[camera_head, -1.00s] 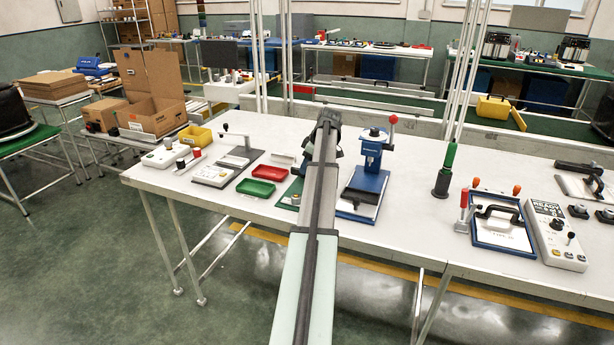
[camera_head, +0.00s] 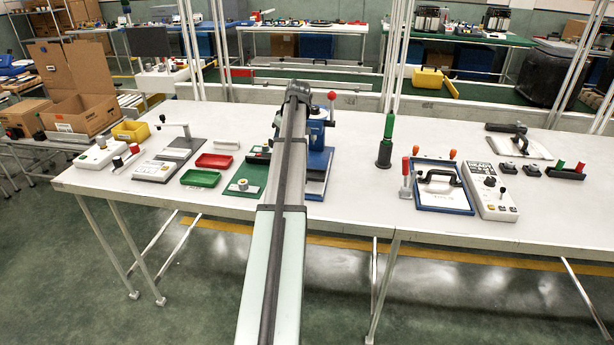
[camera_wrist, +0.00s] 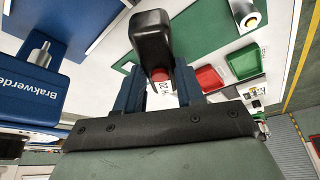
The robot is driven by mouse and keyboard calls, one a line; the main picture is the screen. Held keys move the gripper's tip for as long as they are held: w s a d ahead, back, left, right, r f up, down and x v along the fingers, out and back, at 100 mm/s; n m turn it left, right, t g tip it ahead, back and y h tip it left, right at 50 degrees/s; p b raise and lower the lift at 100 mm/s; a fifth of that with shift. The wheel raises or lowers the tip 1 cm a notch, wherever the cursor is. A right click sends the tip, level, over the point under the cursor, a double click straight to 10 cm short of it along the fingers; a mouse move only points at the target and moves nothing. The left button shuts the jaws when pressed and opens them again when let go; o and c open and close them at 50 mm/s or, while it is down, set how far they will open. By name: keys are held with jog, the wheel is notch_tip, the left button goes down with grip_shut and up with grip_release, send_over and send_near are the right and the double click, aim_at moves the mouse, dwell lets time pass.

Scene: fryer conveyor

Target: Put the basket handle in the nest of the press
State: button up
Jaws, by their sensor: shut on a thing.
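My gripper (camera_wrist: 158,84) is shut on the basket handle (camera_wrist: 153,38), a black rounded grip with a red band and a white printed label between the fingers. The handle points up and away in the wrist view. The blue press (camera_head: 318,132), with a red-knobbed lever, stands behind my arm in the head view. Its blue head (camera_wrist: 28,85) and silver ram show at the left in the wrist view, apart from the handle. My arm hides my gripper, the handle and much of the press base in the head view. I cannot make out the nest.
A green mat (camera_head: 236,192) with a small cylinder lies left of the press. Red (camera_head: 214,160) and green (camera_head: 200,178) trays lie further left. A green-topped dark post (camera_head: 386,142) and a blue-framed plate (camera_head: 442,200) stand to the right. The table between is clear.

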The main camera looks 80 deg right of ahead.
jog(key=s+m, duration=0.1)
jog(key=m+h, duration=0.1)
jog(key=m, duration=0.1)
jog(key=shift+s+a+g, duration=0.15)
jog(key=shift+s+g, duration=0.15)
jog(key=shift+s, duration=0.05)
jog(key=s+m, duration=0.1)
jog(key=m, duration=0.1)
jog(key=s+m+g+h, duration=0.1)
jog(key=m, duration=0.1)
jog(key=shift+r, duration=0.2)
jog(key=s+a+m+g+y, duration=0.1)
jog(key=s+m+g+y, duration=0.15)
jog(key=m, duration=0.95)
jog(key=s+m+g+y, duration=0.2)
jog(key=m+g, duration=0.2)
jog(key=m, duration=0.7)
jog(key=shift+s+f, duration=0.15)
jog(key=shift+f, duration=4.2)
jog(key=o, duration=1.1)
jog(key=shift+f, duration=0.1)
